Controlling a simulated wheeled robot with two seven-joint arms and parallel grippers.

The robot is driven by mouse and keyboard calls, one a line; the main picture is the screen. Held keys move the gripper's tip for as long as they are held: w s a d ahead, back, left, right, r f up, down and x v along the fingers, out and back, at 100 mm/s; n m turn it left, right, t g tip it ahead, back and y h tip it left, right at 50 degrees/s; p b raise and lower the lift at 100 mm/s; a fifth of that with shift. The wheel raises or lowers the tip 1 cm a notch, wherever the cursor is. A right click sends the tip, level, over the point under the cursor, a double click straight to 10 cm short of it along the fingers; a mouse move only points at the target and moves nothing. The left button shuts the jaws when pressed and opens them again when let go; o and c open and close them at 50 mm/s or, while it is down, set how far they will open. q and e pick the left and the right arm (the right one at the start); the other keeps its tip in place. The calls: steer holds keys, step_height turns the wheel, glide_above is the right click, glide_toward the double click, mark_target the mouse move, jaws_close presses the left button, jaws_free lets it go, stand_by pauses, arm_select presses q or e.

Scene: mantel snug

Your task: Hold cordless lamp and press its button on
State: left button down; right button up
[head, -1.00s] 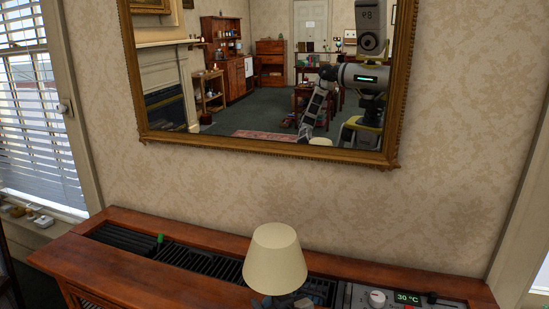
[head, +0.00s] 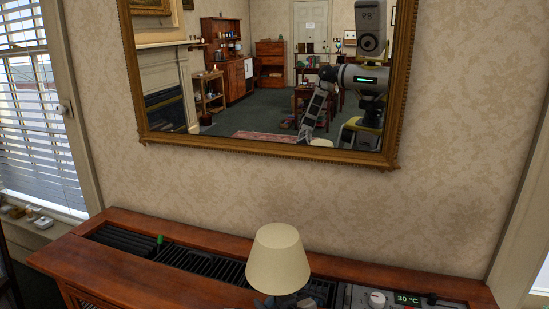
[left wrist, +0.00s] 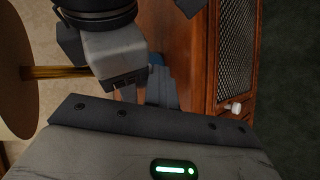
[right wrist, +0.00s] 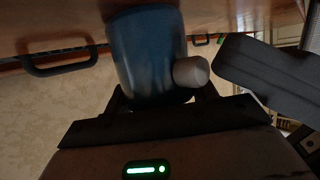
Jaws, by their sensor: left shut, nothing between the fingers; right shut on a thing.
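The cordless lamp's cream shade (head: 278,262) shows at the bottom middle of the head view, upright in front of the wooden cabinet top. In the right wrist view my right gripper (right wrist: 160,96) is shut on the lamp's blue rounded body (right wrist: 146,50). A pale round-ended knob (right wrist: 192,71) sits beside that body; I cannot tell whether it is the button. In the left wrist view the shade (left wrist: 16,65) and brass stem (left wrist: 50,72) lie at left. My left gripper (left wrist: 150,88) is shut and empty, close to the lamp's lower part. Its contact with the lamp is unclear.
The wooden cabinet (head: 190,235) with dark slotted grilles runs below the wall. A control panel (head: 400,299) with a dial and a 30 °C display is at right. A small green thing (head: 160,239) stands on the grille. A gilt-framed mirror (head: 270,150) hangs above.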

arm_select(q)
steer(key=shift+w+d+r, duration=0.15)
steer(key=shift+d+r, duration=0.05)
steer(key=shift+r, duration=0.2)
steer(key=shift+s+a+r, duration=0.1)
steer(key=shift+s+a, duration=0.05)
steer(key=shift+s, duration=0.4)
steer(key=shift+s+a, duration=0.15)
steer(key=shift+s, duration=0.35)
steer(key=s+a, duration=0.2)
steer(key=s, duration=0.3)
steer(key=shift+s+a+f, duration=0.2)
steer(key=shift+s, duration=0.15)
stand_by(1.8)
steer(key=shift+s+a+f, duration=0.1)
steer(key=shift+s+a, duration=0.1)
steer(key=shift+s, duration=0.45)
steer(key=shift+s+a+f, duration=0.1)
steer(key=shift+s+a, duration=0.1)
steer(key=shift+s, duration=0.4)
